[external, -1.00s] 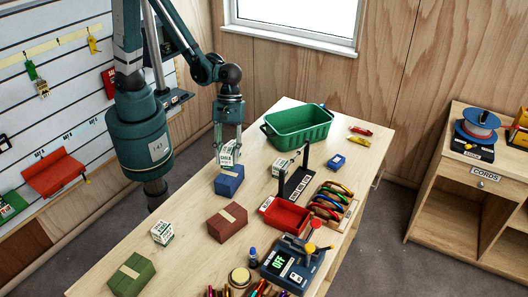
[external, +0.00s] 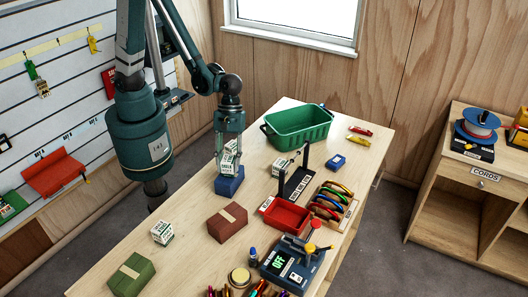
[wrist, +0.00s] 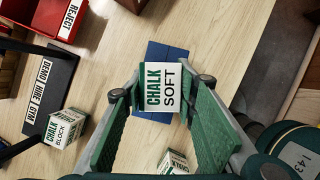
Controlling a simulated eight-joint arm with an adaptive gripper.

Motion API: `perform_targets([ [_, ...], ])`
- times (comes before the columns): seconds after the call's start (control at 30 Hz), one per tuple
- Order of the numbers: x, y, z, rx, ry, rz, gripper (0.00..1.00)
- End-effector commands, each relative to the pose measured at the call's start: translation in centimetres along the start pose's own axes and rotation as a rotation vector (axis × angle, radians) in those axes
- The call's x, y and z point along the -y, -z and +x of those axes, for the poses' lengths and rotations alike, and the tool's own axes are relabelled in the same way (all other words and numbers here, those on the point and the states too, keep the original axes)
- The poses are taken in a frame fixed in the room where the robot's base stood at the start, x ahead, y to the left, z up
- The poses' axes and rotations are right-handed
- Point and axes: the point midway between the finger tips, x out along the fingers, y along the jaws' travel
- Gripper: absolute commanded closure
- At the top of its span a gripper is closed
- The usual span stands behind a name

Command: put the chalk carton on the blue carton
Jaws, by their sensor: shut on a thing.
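My gripper (external: 229,158) is shut on a white chalk carton (external: 230,163) marked "CHALK SOFT", which also shows between the fingers in the wrist view (wrist: 166,87). The blue carton (external: 230,187) is directly below it on the table. In the external view the chalk carton overlaps the blue carton's top and looks slightly tilted. I cannot tell whether they touch. In the wrist view the blue carton (wrist: 165,52) shows behind the held carton, which hides its middle.
A "CHALK BLOCK" carton (wrist: 64,128) stands by the black stand (external: 297,187). Another white carton (wrist: 172,162) shows low in the wrist view. A brown carton (external: 227,222), green bin (external: 300,124) and red tray (external: 286,215) are on the table. Bare wood lies left of the blue carton.

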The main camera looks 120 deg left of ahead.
Motion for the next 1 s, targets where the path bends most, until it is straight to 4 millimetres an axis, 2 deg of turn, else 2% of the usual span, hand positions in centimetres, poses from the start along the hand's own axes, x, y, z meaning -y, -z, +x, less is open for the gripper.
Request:
perform_targets([
  [0.23, 0.0, 0.15, 0.36, 0.0, 0.0, 0.0, 0.85],
  [0.27, 0.0, 0.15, 0.36, 0.0, 0.0, 0.0, 0.7],
  [0.37, 0.0, 0.11, 0.28, 0.0, 0.0, 0.0, 0.57],
  [1.0, 0.01, 0.0, -0.46, 0.0, 0.0, -0.001, 0.56],
])
